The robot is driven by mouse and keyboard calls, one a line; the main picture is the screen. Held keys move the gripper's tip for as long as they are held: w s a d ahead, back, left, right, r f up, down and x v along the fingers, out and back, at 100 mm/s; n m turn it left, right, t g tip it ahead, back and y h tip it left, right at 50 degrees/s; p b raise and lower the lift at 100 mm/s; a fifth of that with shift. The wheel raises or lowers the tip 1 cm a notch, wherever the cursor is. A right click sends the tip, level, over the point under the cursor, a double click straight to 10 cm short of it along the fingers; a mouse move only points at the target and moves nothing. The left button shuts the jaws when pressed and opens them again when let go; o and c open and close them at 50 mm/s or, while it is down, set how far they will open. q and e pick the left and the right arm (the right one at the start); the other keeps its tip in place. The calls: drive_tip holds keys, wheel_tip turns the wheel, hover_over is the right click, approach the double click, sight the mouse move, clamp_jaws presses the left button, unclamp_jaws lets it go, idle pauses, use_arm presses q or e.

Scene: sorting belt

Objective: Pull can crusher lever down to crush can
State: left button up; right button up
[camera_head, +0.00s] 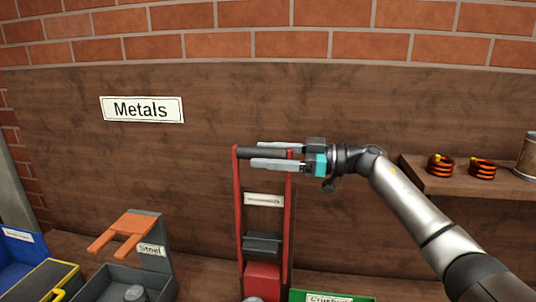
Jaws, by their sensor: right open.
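The can crusher has a red frame (239,205) with a black lever handle (246,153) across its top, standing against the brown wooden board. A black block (262,246) and a red block (262,278) sit low between the rails. My right gripper (256,155) comes in from the right at handle height. Its two fingers are apart, one above and one below the handle in the picture. I cannot tell whether they touch it. A small grey piece shows at the bottom edge below the crusher; I cannot tell if it is the can. My left gripper is out of view.
A bin labelled Steel (161,268) stands left of the crusher, with a blue bin (22,262) farther left. A partly cut-off green bin (300,295) is at the crusher's lower right. A wooden shelf (440,188) at right holds copper coils (440,166).

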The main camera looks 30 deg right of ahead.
drive_tip(key=shift+c, duration=0.4)
clamp_jaws()
idle(0.9)
